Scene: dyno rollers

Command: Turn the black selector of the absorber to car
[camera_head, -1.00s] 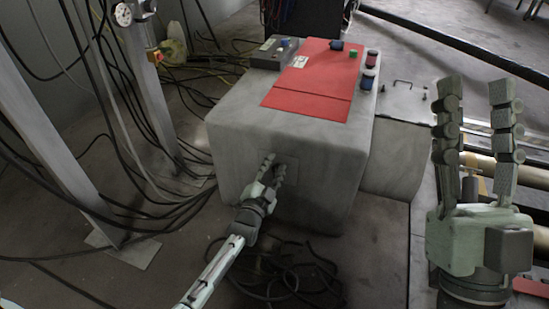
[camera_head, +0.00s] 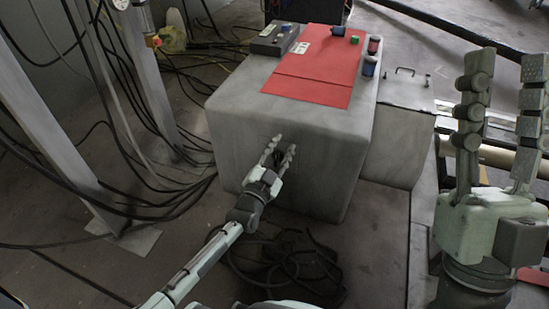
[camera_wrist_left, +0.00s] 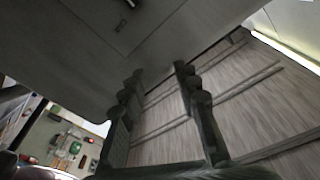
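The absorber appears to be the big grey box (camera_head: 240,125) with a red panel (camera_head: 325,62) on top. My left gripper (camera_head: 281,146) is in front of the box's front face, fingers apart and pointing at it. It hides part of that face. In the left wrist view, a plate (camera_wrist_left: 104,18) with a small dark mark (camera_wrist_left: 121,27) lies on a grey face beyond the open left fingers (camera_wrist_left: 159,70). I cannot tell whether this mark is the black selector. Nothing shows between the left fingers. My right gripper (camera_head: 506,70) is open and empty, at the right.
Loose cables (camera_head: 285,265) lie on the floor below my left arm. A metal post (camera_head: 50,130) with hanging cables stands at the left.

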